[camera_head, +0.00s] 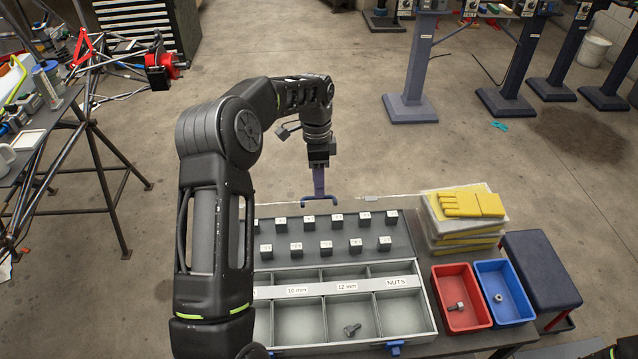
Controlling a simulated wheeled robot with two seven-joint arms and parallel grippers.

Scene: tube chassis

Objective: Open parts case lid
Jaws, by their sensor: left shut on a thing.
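The grey parts case (430,318) stands on the bench at lower centre. Its compartments show from above, and a bolt (351,330) lies in one of them. A label strip (341,288) crosses it, reading 10 mm, 12 mm and NUTS. My left gripper (319,165) is beyond the case, pointing down, shut on a blue handle (319,187). A thin pale edge runs left and right from the handle; I cannot tell whether it is the edge of a clear lid. A blue latch (394,347) is at the case's front. My right gripper is not in view.
Small labelled cubes (337,220) stand in two rows behind the compartments. Right of the case are a red bin (462,300), a blue bin (504,293) and a stack with yellow gloves (470,204) on top. My left arm hides the case's left side.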

